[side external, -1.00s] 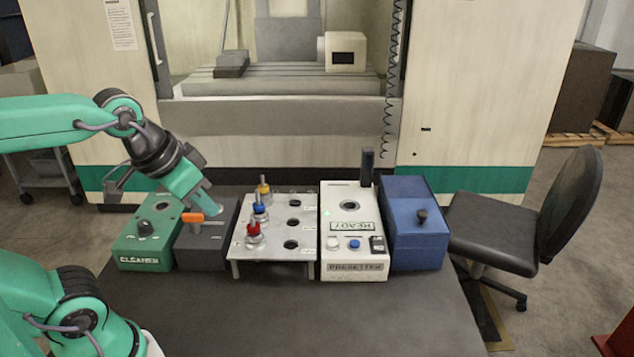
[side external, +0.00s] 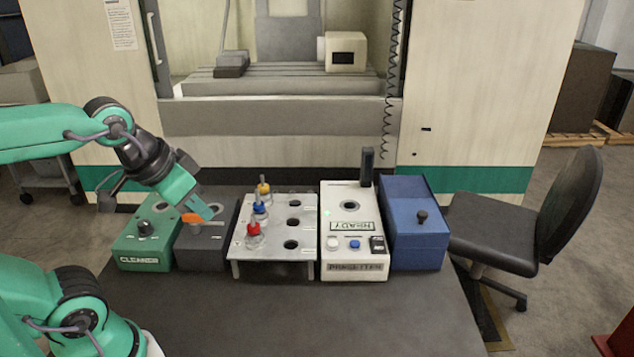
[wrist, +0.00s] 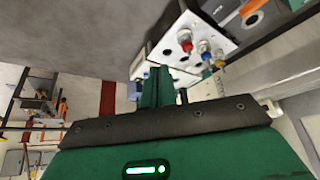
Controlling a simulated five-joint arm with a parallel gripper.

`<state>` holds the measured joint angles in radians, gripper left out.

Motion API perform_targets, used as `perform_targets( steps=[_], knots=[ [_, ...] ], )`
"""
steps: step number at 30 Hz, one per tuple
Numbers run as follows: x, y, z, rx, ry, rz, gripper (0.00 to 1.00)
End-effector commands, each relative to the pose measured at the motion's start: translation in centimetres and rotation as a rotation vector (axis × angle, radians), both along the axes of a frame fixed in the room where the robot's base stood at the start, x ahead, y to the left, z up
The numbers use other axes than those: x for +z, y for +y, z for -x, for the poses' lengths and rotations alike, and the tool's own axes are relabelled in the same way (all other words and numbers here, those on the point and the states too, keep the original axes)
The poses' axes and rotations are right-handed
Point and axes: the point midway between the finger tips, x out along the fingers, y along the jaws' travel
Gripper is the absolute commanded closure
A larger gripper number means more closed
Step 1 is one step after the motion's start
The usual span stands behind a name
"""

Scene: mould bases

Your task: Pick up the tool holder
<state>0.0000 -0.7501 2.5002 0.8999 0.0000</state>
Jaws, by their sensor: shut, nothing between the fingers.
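Three tool holders stand upright in the left column of a silver rack (side external: 272,240): a red-collared one (side external: 253,236) in front, a blue-collared one (side external: 260,210) in the middle and a yellow-collared one (side external: 264,190) at the back. In the wrist view the red (wrist: 186,43), blue (wrist: 204,51) and yellow (wrist: 219,61) ones show beyond the fingers. My gripper (side external: 214,212) is shut and empty, left of the rack and apart from the holders. It is over a dark grey block (side external: 200,255) with an orange lever (side external: 191,218), which it partly hides.
A green cleaner box (side external: 140,250) stands left of the grey block. Right of the rack are a white presetter (side external: 353,210) with a dark upright post (side external: 367,167) and a blue box (side external: 415,225). The front of the dark table (side external: 300,320) is clear.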

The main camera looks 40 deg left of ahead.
Motion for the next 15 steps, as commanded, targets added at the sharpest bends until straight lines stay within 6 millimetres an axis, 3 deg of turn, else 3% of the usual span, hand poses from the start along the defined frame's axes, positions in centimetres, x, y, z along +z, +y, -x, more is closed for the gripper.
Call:
perform_targets(
  steps=[9,15],
  knots=[
    [0.0,0.0,-0.01,0.0,0.0,0.0,1.0],
    [0.0,0.0,-0.01,0.0,0.0,0.0,0.63]
  ],
)
